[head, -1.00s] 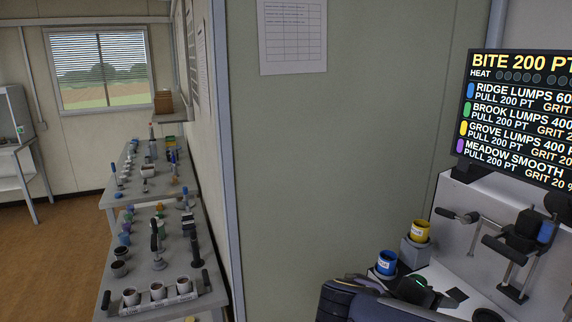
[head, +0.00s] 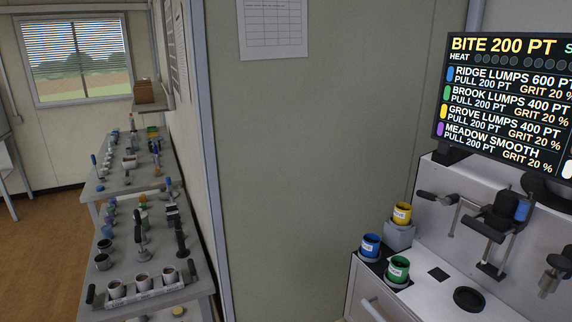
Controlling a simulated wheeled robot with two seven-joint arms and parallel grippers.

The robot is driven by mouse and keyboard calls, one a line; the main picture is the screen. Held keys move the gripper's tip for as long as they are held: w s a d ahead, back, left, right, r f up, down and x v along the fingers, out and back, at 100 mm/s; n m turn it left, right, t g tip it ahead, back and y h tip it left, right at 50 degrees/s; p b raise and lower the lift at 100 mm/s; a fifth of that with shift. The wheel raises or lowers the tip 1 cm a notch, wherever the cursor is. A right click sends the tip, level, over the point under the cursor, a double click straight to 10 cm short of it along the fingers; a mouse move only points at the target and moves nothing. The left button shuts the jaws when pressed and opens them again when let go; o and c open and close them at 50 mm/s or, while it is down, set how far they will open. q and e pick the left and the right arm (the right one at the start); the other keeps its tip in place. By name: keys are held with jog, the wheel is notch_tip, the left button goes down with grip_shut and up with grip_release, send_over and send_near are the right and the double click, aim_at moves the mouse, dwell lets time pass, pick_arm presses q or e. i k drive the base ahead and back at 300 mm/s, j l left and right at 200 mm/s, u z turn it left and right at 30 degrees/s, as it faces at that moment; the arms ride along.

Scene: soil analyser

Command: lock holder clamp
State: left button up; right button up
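Neither of my grippers shows in the head view. The soil analyser (head: 425,240) stands at the right, a light grey machine. A black clamp-like mechanism (head: 497,222) with a blue part (head: 522,210) is mounted on its front. A lever with a black grip (head: 428,196) sticks out to the left of it. I cannot tell for sure which part is the holder clamp, or whether it is locked. A second grey-black fitting (head: 553,272) is at the right edge, partly cut off.
A blue cup (head: 370,246), a green cup (head: 398,269) and a yellow cup (head: 401,214) stand at the analyser's left end. A text screen (head: 505,105) hangs above. A bench (head: 190,300) with tools and cups is at the left, with brown floor beside it.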

aim_at(447, 201)
jog(key=z, duration=1.35)
